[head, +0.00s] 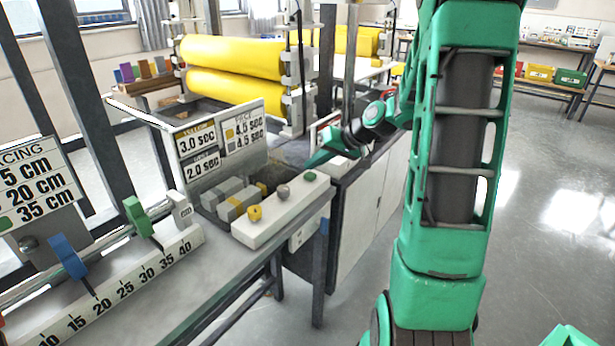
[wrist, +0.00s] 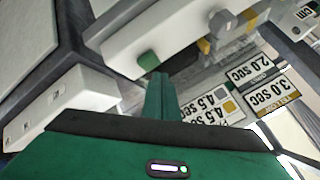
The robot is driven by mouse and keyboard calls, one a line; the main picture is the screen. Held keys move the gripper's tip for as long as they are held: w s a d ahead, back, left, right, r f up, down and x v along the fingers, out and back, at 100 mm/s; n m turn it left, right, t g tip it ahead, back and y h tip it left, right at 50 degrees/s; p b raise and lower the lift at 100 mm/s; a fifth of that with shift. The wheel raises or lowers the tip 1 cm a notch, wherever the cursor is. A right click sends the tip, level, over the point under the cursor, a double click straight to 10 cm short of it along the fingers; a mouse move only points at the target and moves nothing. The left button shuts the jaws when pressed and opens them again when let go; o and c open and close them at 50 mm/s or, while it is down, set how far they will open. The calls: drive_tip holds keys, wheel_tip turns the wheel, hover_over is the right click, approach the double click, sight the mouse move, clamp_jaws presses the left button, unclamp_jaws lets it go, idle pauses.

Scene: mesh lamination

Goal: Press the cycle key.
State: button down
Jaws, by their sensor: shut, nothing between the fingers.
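A long white block (head: 270,226) near the table's end carries three knobs: yellow (head: 254,213), grey (head: 283,191) and green (head: 309,176). No label marking one as the cycle key is readable. In the wrist view the green knob (wrist: 148,60) shows on the white block (wrist: 190,32), close to my fingertips. My green gripper (head: 314,162) is shut and empty, pointing down-left just above and beside the green knob. Its fingers show in the wrist view (wrist: 160,78). I cannot tell whether they touch the knob; a small gap seems to show.
A sign with times (head: 220,140) stands behind the block. Grey and yellow pieces (head: 230,196) lie beside it. Yellow rollers (head: 235,57) are at the back. A ruler rail with coloured stops (head: 120,290) lies at left. A white box (wrist: 62,108) shows in the wrist view. Floor is clear at right.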

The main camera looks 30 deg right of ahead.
sight(314, 176)
drive_tip(key=shift+f, duration=0.15)
drive_tip(key=shift+f, duration=0.2)
idle(0.3)
drive_tip(key=shift+f, duration=0.6)
idle(0.8)
drive_tip(key=shift+r, duration=1)
drive_tip(key=shift+r, duration=2.5)
drive_tip(key=shift+s, duration=0.1)
